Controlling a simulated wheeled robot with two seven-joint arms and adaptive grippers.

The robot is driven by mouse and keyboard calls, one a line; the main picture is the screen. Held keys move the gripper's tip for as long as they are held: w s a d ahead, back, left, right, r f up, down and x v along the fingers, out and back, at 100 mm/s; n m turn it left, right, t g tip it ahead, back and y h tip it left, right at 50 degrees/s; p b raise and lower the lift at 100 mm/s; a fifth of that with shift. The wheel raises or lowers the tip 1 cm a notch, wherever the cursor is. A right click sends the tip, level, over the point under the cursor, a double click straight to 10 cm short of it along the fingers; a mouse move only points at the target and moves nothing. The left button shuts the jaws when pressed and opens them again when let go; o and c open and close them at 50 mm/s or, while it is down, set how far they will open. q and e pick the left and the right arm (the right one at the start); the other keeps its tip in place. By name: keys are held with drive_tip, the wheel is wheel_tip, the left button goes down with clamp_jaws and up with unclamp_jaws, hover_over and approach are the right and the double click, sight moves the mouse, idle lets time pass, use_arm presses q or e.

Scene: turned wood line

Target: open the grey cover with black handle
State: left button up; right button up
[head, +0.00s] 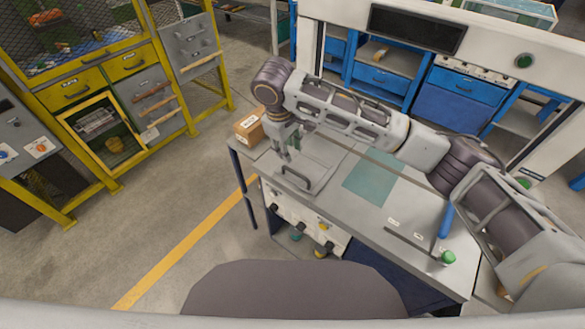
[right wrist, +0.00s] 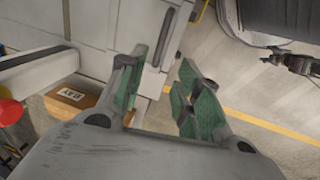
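The grey cover (head: 325,172) lies flat in the left part of the workbench top. Its black handle (head: 297,181) stands near the cover's front left edge. In the right wrist view the handle (right wrist: 165,40) is a dark bar beyond the fingertips, on the pale cover surface (right wrist: 110,25). My right gripper (head: 288,150) hangs above the bench just behind the handle. My left gripper does not show in the head view.
A cardboard box (head: 249,125) sits at the bench's left end, close to my right gripper. A teal mat (head: 370,178) lies right of the cover. A green-capped item (head: 447,258) stands at the front right. Yellow cabinets (head: 100,80) are at left, with open floor between.

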approach(293, 171)
drive_tip(key=f, duration=0.5)
drive_tip(key=w+f, duration=0.1)
drive_tip(key=f, duration=0.1)
drive_tip(key=shift+w+d+f, duration=0.15)
drive_tip(key=shift+d+f, duration=0.15)
drive_tip(key=shift+d, duration=0.1)
drive_tip(key=shift+f, duration=0.25)
drive_tip(key=c, duration=0.5)
clamp_jaws()
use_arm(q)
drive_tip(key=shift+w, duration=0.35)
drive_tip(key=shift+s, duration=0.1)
